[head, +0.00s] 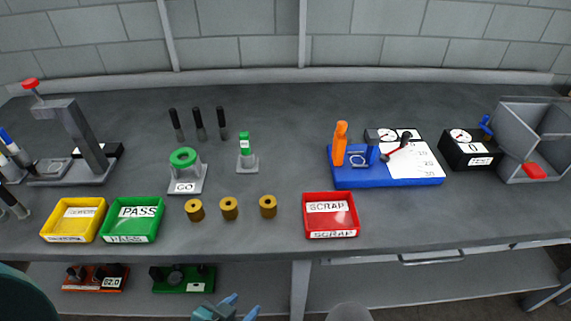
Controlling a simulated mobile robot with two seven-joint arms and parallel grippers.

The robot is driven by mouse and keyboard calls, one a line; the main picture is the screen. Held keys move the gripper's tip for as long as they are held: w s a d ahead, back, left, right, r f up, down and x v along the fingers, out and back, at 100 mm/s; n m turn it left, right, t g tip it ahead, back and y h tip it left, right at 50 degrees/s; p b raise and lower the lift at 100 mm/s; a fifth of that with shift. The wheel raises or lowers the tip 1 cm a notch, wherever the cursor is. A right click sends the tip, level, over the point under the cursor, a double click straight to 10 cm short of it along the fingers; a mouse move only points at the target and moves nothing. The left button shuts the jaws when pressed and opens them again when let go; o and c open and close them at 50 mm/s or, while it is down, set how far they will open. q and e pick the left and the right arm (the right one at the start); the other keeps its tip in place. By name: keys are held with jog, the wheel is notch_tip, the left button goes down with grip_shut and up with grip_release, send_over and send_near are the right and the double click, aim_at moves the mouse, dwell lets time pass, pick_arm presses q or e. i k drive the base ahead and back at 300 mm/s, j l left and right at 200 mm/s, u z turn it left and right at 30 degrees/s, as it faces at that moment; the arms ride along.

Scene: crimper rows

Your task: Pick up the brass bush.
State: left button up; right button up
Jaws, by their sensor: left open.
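Three brass bushes stand in a row near the front of the bench: a left one (195,214), a middle one (229,212) and a right one (268,210). Each is a short gold cylinder with a dark hole in its top. My left gripper (241,304) shows at the bottom edge, its blue-grey fingers apart and empty. In the picture it is below the bushes and the bench's front edge, clear of them. My right gripper is not in view.
Green PASS tray (146,230) and yellow tray (88,233) lie left of the bushes; the red SCRAP tray (331,229) lies right. Behind stand the GO gauge (187,176), a green-topped post (247,160) and several dark pins. A blue fixture (350,181) stands farther right.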

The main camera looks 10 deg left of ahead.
aim_at(194, 208)
jog(key=u, duration=1.15)
